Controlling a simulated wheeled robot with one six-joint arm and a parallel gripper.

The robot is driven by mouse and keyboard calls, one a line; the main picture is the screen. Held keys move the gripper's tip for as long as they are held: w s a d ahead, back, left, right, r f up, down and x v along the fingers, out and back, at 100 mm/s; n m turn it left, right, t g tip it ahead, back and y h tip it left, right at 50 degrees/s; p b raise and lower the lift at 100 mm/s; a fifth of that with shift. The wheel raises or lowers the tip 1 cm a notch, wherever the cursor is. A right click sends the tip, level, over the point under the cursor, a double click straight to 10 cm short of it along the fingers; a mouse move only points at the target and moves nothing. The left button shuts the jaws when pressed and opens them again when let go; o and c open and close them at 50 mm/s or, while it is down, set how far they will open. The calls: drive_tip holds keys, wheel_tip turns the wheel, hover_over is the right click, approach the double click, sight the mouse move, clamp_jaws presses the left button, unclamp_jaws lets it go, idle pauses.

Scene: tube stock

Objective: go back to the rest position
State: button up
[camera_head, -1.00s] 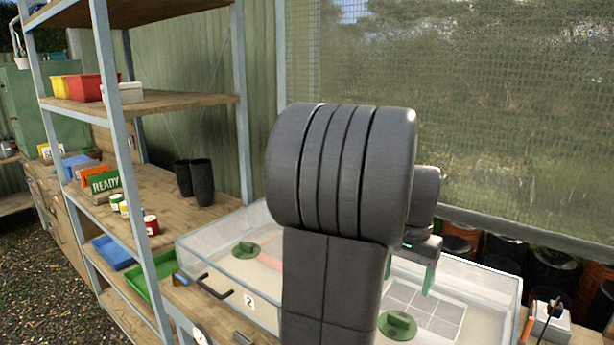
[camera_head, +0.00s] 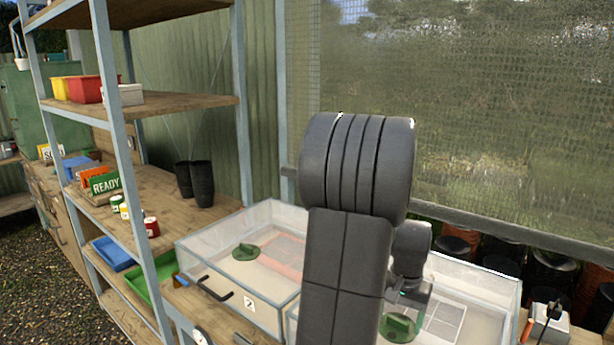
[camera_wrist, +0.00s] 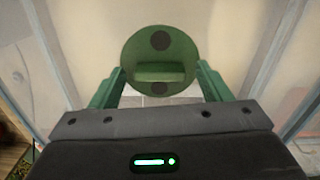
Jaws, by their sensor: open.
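My gripper (camera_wrist: 160,75) is open, its two green fingers spread apart, with nothing held between them. In the wrist view a round green disc (camera_wrist: 160,45) with a raised grip bar lies ahead of the fingers, centred between them. In the head view this disc (camera_head: 397,327) is on the right clear-walled case. My gripper (camera_head: 412,300) is just above and behind it, partly hidden by my arm. How far the fingertips are from the disc cannot be told.
The left clear case (camera_head: 265,307), labelled 2, has another green disc (camera_head: 246,251). A metal-framed shelf (camera_head: 150,195) with tubs and black pots stands left. A mesh window (camera_head: 470,130) and dark pots (camera_head: 500,262) are behind.

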drive_tip(key=n, duration=0.7)
drive_tip(key=shift+p, duration=0.3)
drive_tip(key=n, duration=0.7)
drive_tip(key=shift+p, duration=0.4)
drive_tip(key=shift+r, duration=0.55)
